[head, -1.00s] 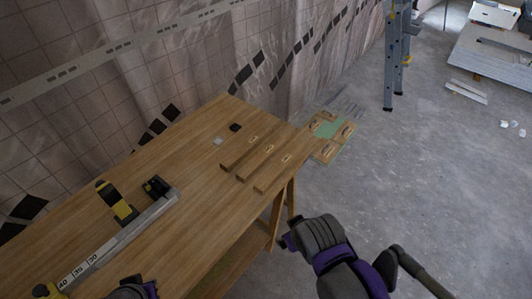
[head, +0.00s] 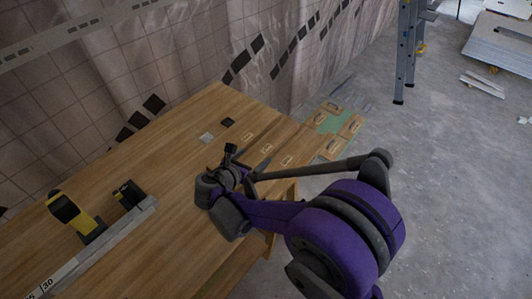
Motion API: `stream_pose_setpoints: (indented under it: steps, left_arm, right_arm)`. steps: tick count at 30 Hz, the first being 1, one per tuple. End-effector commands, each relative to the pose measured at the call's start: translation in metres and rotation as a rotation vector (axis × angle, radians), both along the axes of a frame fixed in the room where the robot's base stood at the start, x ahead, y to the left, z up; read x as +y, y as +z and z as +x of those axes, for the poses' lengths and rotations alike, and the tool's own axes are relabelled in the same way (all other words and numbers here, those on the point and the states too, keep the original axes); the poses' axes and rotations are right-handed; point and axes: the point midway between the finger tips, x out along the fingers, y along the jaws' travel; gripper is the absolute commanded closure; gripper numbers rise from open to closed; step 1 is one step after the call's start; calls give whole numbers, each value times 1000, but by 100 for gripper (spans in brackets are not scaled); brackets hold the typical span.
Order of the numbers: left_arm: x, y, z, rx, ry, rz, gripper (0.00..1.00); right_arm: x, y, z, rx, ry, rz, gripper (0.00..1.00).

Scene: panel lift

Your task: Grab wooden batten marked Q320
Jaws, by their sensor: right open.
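Several wooden battens lie side by side at the far right end of the wooden workbench (head: 165,150). The back batten (head: 262,132), the middle batten (head: 268,149) and the front batten (head: 287,160) carry small pale labels. Their print is too small to read, so I cannot tell which is Q320. My right gripper (head: 247,160) is open, with its dark fingers over the bench at the near-left ends of the battens. It hides those ends, and I cannot tell whether it touches one. My left gripper is out of view.
A yellow-black tool (head: 76,214), a black clamp (head: 128,193) and a numbered metal rail (head: 105,242) occupy the near left.

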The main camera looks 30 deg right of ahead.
Motion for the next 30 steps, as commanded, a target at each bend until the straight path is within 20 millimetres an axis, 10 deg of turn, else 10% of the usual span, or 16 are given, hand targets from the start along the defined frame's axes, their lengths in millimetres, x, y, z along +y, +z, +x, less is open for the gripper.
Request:
stream_pose_setpoints:
  steps: [27, 30]
  left_arm:
    - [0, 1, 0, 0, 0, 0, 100]
    - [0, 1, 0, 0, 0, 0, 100]
  right_arm:
    - [-61, -36, 36, -1, -2, 4, 0]
    - [-61, -35, 36, -1, -2, 4, 16]
